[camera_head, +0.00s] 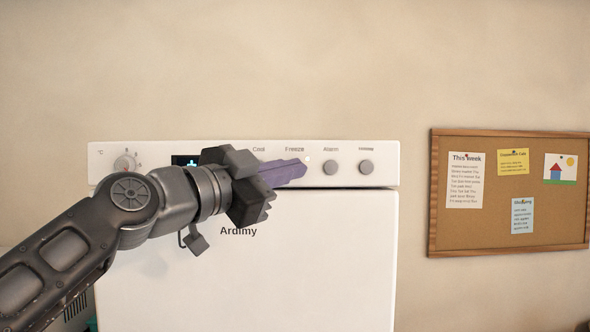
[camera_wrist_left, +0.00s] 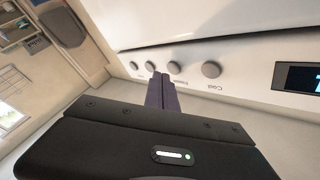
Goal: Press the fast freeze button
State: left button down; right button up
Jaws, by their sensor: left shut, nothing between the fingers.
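The white freezer's control panel (camera_head: 390,152) carries round grey buttons labelled Cool, Freeze, Alarm and one whose label is too small to read. In the head view my left gripper (camera_head: 304,170), with shut purple fingers, points right across the panel and hides the Cool and Freeze buttons. The Alarm button (camera_head: 330,167) shows just right of its tips. In the left wrist view the Freeze button (camera_wrist_left: 175,66) shows beside the fingertips of my left gripper (camera_wrist_left: 161,76). I cannot tell whether they touch the panel. My right gripper is not in view.
A small bright spot (camera_head: 307,158) shows by the Freeze label. A dial (camera_head: 125,162) is at the panel's left, and a dark display (camera_head: 184,161) is partly hidden by the gripper. A cork board (camera_head: 480,230) hangs on the right wall.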

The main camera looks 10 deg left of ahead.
pick_arm(q)
jog(key=shift+s, duration=0.1)
jog(key=shift+s+d+b, duration=0.25)
jog(key=shift+s, duration=0.7)
jog(key=shift+s+d+b, duration=0.25)
jog(key=shift+s+d, duration=0.05)
jog(key=shift+s, duration=0.6)
jog(key=shift+s+d+b, duration=0.25)
jog(key=shift+s, duration=0.7)
